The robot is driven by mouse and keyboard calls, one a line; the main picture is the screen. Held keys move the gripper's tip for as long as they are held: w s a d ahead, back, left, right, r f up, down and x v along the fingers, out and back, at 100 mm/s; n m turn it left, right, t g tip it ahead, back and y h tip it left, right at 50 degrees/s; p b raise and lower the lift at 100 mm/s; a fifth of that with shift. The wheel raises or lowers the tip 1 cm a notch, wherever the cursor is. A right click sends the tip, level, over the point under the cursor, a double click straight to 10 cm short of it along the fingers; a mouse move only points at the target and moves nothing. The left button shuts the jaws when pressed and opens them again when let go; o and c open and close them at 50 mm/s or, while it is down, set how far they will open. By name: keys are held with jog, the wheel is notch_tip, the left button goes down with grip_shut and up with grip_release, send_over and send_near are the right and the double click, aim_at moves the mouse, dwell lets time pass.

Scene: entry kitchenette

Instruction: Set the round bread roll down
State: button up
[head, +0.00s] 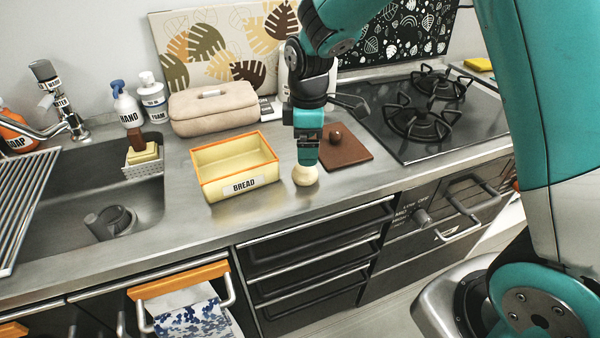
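The round bread roll (305,176) is pale cream and sits right at the lower end of my gripper (306,165). My gripper points straight down over the steel counter, just right of the bread box. Its teal finger covers the top of the roll, and I see the fingers from the side, so their gap is hidden. The roll is low, at or very near the counter surface; I cannot tell whether it touches. The bread box (238,186) is an open yellow bin with an orange rim and a "BREAD" label. It looks empty.
A brown board (350,153) with a knob lies right behind the gripper. The black stove (425,110) is farther right. A beige bread case (213,107) stands behind the box. The sink (100,190) is left. Bare counter lies in front of the box and roll.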

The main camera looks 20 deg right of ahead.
aim_at(307, 169)
jog(key=f, duration=0.7)
jog(key=shift+s+f+p, duration=0.2)
jog(key=shift+f+p, duration=0.15)
jog(key=shift+c, duration=0.4)
jog(key=c, duration=1)
